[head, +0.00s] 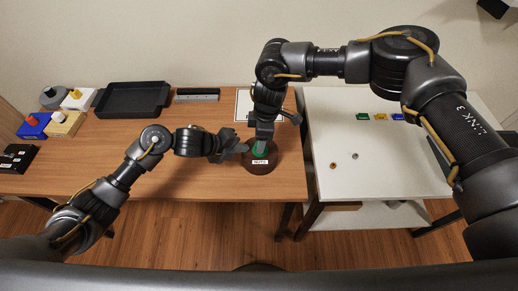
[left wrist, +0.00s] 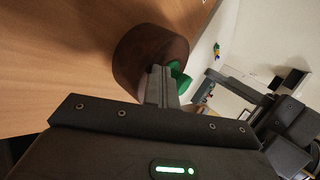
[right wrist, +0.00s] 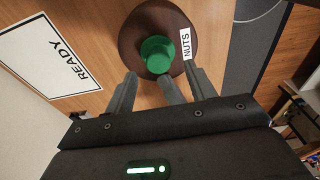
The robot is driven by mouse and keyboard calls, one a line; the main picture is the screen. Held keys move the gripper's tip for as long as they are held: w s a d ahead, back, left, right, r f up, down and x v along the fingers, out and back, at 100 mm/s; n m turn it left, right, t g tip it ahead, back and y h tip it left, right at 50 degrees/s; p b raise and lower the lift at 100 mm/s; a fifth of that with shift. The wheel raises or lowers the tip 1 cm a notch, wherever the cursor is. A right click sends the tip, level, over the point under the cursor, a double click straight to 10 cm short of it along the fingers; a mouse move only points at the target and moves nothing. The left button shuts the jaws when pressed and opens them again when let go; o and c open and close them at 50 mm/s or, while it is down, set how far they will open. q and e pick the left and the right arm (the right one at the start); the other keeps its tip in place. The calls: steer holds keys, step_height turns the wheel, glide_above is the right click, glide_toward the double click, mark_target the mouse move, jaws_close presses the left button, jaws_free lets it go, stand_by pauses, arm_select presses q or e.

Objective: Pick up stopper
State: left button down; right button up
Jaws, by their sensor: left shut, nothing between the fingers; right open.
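The green stopper (head: 260,150) sits on a round brown container (head: 262,167) labelled NUTS, at the table's right edge. The stopper shows whole in the right wrist view (right wrist: 157,53); in the left wrist view my fingers partly cover it (left wrist: 180,78). My left gripper (head: 244,148) is shut and empty, its tips at the stopper's left side; I cannot tell whether they touch it. My right gripper (right wrist: 162,85) is open, above and close to the stopper, which is not between its fingers. A dark bar between the right fingers appears to be my left gripper's tips.
A white sheet marked READY (right wrist: 48,55) lies behind the container. A black tray (head: 132,98) and several coloured blocks (head: 60,123) stand at the left. A white table (head: 400,160) with small parts adjoins at the right. Both arms are close together around the container.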

steer(key=f, duration=0.3)
steer(key=shift+a+f, duration=0.1)
steer(key=shift+a, duration=0.1)
steer(key=c, duration=1)
steer(key=shift+c, duration=0.2)
step_height(320, 180, up, 10)
